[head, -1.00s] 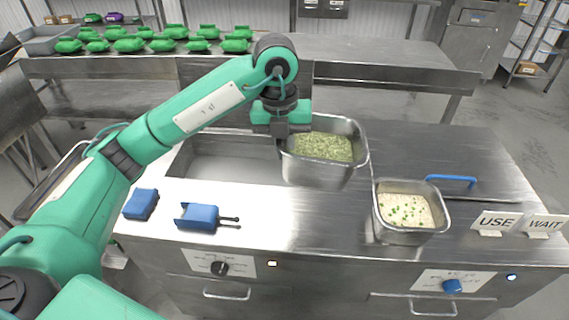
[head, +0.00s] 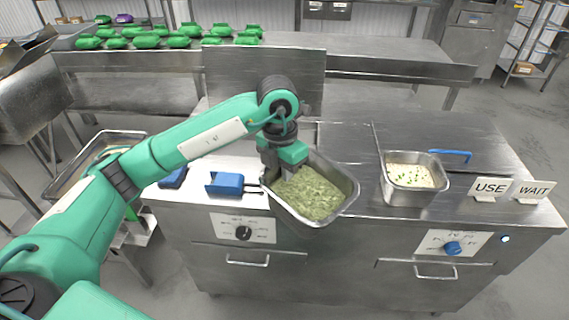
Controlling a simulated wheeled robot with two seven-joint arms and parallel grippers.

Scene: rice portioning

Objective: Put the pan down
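A steel pan (head: 318,219) filled with green-flecked rice (head: 308,192) is in the head view, over the counter's front edge. It looks turned and tilted, with its rice surface facing me. My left gripper (head: 284,178) is shut on the pan's left rim. Whether the pan touches the counter cannot be told. A second steel pan (head: 410,198) with pale rice and green bits sits in the counter at right. The well seen earlier at left is mostly hidden behind my arm and the held pan. My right gripper is not in view.
A blue scoop (head: 225,184) and another blue item (head: 173,178) lie left of the held pan. USE (head: 490,189) and WAIT (head: 534,191) signs stand at right. A blue handle (head: 450,155) is behind the second pan. A steel panel (head: 262,80) stands upright behind my gripper.

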